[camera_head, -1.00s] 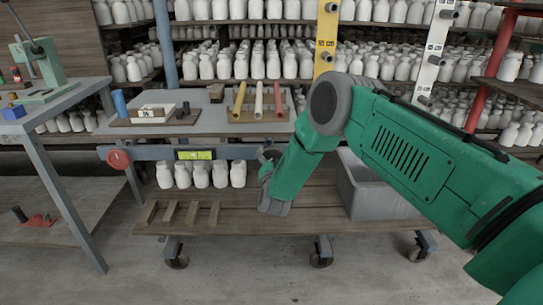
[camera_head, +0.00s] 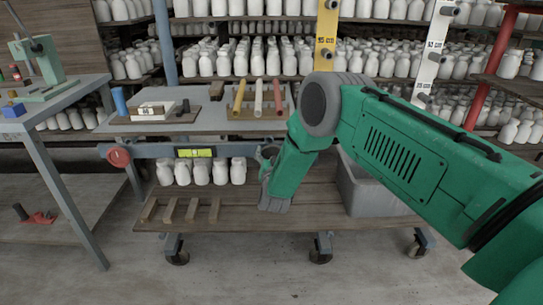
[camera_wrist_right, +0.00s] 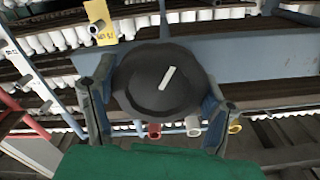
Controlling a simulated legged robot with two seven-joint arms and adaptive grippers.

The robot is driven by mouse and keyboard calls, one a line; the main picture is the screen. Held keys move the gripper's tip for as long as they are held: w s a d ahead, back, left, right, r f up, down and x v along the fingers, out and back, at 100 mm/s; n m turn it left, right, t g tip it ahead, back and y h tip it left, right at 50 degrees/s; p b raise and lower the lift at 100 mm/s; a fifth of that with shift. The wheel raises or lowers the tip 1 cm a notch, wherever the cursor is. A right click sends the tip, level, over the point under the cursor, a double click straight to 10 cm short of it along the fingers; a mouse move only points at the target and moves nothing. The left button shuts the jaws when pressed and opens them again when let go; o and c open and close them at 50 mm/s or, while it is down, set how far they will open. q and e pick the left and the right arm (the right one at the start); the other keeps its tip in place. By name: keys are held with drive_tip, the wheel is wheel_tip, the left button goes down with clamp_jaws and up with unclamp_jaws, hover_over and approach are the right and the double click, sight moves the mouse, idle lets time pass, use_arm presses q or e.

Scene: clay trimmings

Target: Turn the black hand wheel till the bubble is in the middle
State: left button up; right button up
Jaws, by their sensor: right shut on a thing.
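The black hand wheel (camera_wrist_right: 150,88), with a white mark on its face, sits between the fingers of my right gripper (camera_wrist_right: 157,78) in the right wrist view. The gripper is shut on the wheel's rim. In the head view my right gripper (camera_head: 268,154) is at the right end of the table's blue-grey front beam, and the wheel is mostly hidden there. The yellow-green bubble level (camera_head: 195,153) is on the beam to the left. The bubble is too small to place for certain. My left gripper is not in view.
A red hand wheel (camera_head: 119,157) is at the beam's left end. The tabletop (camera_head: 205,119) bears a block and coloured rods on a wooden holder. White bottles stand on the shelf below. A grey bin (camera_head: 365,193) stands right of my forearm.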

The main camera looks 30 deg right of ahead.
drive_tip(key=o, duration=1.1)
drive_tip(key=shift+d, duration=0.1)
drive_tip(key=shift+w, duration=0.1)
drive_tip(key=shift+s, duration=0.2)
drive_tip(key=v, duration=1.1)
drive_tip(key=shift+s+a+f, duration=0.15)
drive_tip(key=shift+s+a, duration=0.05)
drive_tip(key=shift+a, duration=0.1)
